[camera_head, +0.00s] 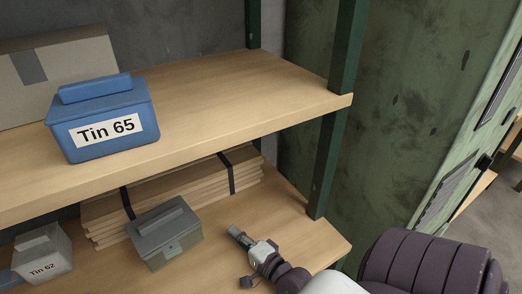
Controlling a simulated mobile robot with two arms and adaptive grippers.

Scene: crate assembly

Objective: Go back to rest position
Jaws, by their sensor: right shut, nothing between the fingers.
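My right gripper (234,231) is shut and empty. It is at the lower middle of the head view, in front of or above the lower shelf, to the right of a grey-green tin (168,240) and apart from it in the picture. My right arm comes in from the bottom right corner. My left gripper is not in view.
A blue tin marked Tin 65 (95,145) and a cardboard box (85,55) stand on the upper shelf (240,88). The lower shelf (310,240) holds a pale tin marked Tin 62 (45,250) and strapped flat boards (185,190). A dark green post (325,165) stands at right.

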